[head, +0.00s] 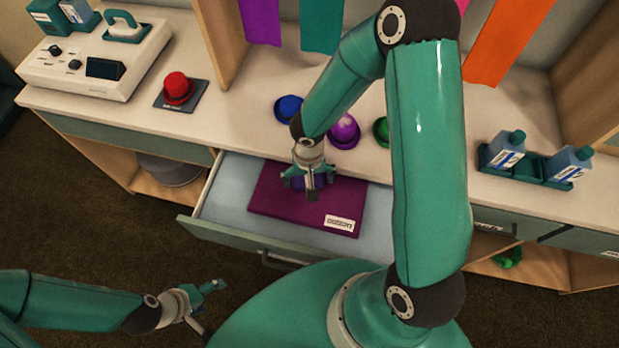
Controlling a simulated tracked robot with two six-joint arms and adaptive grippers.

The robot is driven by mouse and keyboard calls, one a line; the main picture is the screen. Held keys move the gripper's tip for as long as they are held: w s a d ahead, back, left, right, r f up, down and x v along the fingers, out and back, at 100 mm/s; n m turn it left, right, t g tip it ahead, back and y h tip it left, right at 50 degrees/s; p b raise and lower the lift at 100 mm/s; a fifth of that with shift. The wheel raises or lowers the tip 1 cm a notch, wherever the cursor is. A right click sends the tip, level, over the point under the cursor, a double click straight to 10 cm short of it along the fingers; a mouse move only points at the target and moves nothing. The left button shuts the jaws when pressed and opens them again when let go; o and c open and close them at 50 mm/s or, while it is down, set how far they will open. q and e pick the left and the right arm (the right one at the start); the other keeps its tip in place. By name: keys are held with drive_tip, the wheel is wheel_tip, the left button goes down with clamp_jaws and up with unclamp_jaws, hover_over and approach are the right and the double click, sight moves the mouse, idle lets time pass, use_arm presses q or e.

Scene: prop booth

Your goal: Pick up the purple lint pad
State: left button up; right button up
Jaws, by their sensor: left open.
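My left gripper (212,306) is open and empty, low at the left in front of the drawer, well away from the pad.
The open drawer (225,210) juts out below the counter. Coloured cloths hang behind.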

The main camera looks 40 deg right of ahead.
drive_tip(key=shift+f, duration=0.9)
drive_tip(key=shift+c, duration=0.3)
drive_tip(key=c, duration=0.9)
drive_tip(key=shift+c, duration=0.2)
drive_tip(key=shift+a+r, duration=0.1)
